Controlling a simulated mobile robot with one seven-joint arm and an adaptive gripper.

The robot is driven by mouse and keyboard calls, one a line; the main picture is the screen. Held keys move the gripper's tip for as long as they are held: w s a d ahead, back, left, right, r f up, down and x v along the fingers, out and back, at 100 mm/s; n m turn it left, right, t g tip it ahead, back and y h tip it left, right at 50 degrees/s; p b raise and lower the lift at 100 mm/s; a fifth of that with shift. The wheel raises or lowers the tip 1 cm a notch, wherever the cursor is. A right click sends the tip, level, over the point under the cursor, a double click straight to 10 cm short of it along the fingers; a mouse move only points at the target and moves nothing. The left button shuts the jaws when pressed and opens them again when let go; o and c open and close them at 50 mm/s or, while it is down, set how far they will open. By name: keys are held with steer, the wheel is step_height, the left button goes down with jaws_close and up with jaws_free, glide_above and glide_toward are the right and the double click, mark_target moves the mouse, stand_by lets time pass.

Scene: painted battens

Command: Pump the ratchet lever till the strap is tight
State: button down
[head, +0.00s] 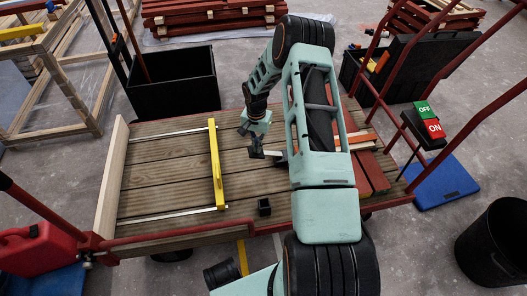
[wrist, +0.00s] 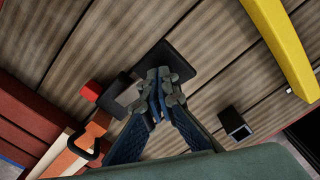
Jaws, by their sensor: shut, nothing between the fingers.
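My gripper (wrist: 160,88) is shut and empty, its fingertips together over a flat dark piece (wrist: 182,58) on the deck. I cannot tell whether they touch it. In the head view, my gripper (head: 258,148) is above the wooden deck, just left of my arm. Another dark part with a red block (wrist: 91,91) at its end lies left of the fingertips in the wrist view. This may be the ratchet and its lever, but the fingers partly hide it. A dark loop (wrist: 82,147) lies by the orange and pale battens (wrist: 72,152). I cannot make out the strap's run or tension.
A yellow bar (head: 216,166) joins two pale rails on the left of the cart deck (head: 165,180). A small black open box (head: 264,206) stands near the front edge. Red battens (head: 370,172) lie at right. A control with ON and OFF buttons (head: 428,125) is beyond.

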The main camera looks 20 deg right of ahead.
steer(key=shift+f+b, duration=0.4)
steer(key=shift+f, duration=0.6)
step_height(320, 180, up, 11)
steer(key=p, duration=0.6)
steer(key=shift+f, duration=0.2)
stand_by(1.0)
steer(key=shift+f+n+p, duration=0.35)
steer(key=shift+f+n, duration=0.45)
steer(key=shift+n, duration=1.2)
steer(key=shift+f+n+p, duration=0.35)
steer(key=shift+f+n, duration=0.45)
steer(key=shift+n, duration=1.2)
steer(key=shift+f+n+p, duration=0.35)
steer(key=shift+f+n, duration=0.45)
steer(key=shift+n, duration=1.2)
steer(key=shift+f, duration=0.2)
